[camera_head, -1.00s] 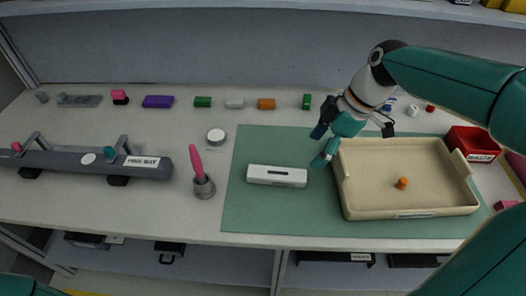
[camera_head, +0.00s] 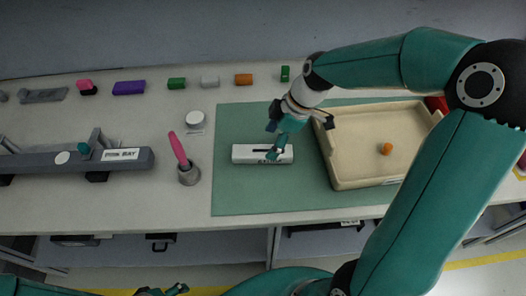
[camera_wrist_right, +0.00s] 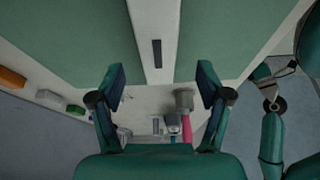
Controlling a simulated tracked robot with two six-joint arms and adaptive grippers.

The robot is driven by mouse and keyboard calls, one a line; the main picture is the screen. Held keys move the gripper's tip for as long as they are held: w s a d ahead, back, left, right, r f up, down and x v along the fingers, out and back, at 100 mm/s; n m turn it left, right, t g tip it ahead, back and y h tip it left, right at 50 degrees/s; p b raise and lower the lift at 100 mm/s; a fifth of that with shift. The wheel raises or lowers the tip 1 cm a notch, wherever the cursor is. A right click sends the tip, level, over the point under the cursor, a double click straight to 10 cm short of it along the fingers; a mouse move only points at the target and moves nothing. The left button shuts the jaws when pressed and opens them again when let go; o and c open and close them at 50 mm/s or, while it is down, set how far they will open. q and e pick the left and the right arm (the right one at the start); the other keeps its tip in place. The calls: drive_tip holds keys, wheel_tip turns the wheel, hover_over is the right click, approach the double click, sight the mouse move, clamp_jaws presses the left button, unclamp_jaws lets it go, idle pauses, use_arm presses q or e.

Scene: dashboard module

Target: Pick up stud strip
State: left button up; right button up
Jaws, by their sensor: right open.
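A long white holder (camera_head: 242,154) with dark lettering on its front lies on the green mat, left of the beige tray. A dark narrow bar, which looks like the stud strip (camera_wrist_right: 156,53), shows on the holder's top in the right wrist view. My right gripper (camera_head: 276,140) is open and empty over the holder, partly hiding its top in the head view. In the right wrist view its fingers (camera_wrist_right: 161,85) stand apart on either side of the white holder. Part of my left gripper (camera_head: 175,290) shows at the bottom edge of the head view; its jaws are unclear.
The beige tray (camera_head: 340,181) holds an orange knob (camera_head: 386,148). A grey cup (camera_head: 189,175) with a pink-handled tool stands left of the mat (camera_head: 232,195). A grey rail (camera_head: 125,161) lies farther left. Several coloured blocks line the back. The front of the mat is clear.

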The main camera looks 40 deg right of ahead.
sight(265, 151)
drive_tip(key=shift+p+x, duration=0.5)
drive_tip(key=shift+x, duration=2.25)
drive_tip(key=shift+d, duration=0.1)
drive_tip(key=c, duration=1.3)
